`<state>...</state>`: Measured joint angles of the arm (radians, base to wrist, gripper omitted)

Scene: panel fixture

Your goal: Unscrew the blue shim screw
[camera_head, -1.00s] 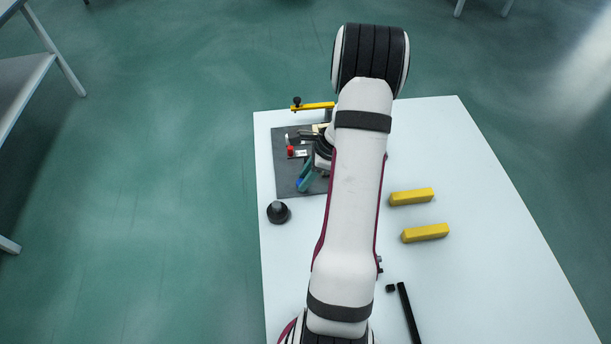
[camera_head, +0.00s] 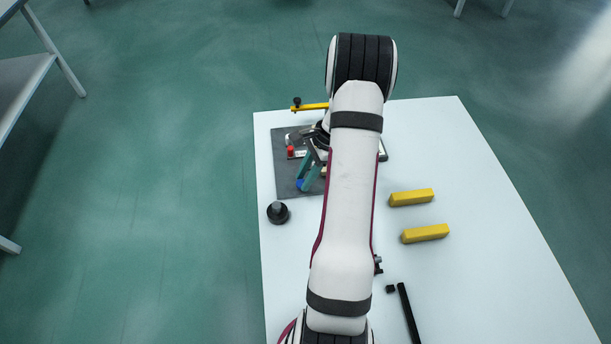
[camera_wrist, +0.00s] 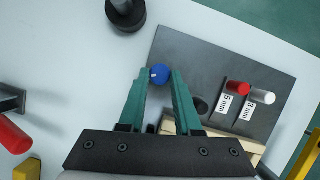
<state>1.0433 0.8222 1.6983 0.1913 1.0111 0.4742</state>
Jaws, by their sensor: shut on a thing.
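The blue shim screw (camera_wrist: 160,74) shows as a round blue head with a small white mark, near the edge of the dark panel (camera_wrist: 190,50). My gripper (camera_wrist: 161,73) has its two teal fingers closed on the blue head, one on each side. In the head view the blue screw (camera_head: 300,184) shows at the tips of my gripper (camera_head: 302,183), at the lower left part of the panel (camera_head: 287,180). The screw's shank and the hole under it are hidden.
A red peg (camera_wrist: 238,88) and a white peg (camera_wrist: 262,96) stand by size labels on the panel. A black knob (camera_head: 278,212) stands just off the panel. A yellow clamp bar (camera_head: 313,106) is behind. Yellow blocks (camera_head: 412,197) and a black rod (camera_head: 409,312) lie right.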

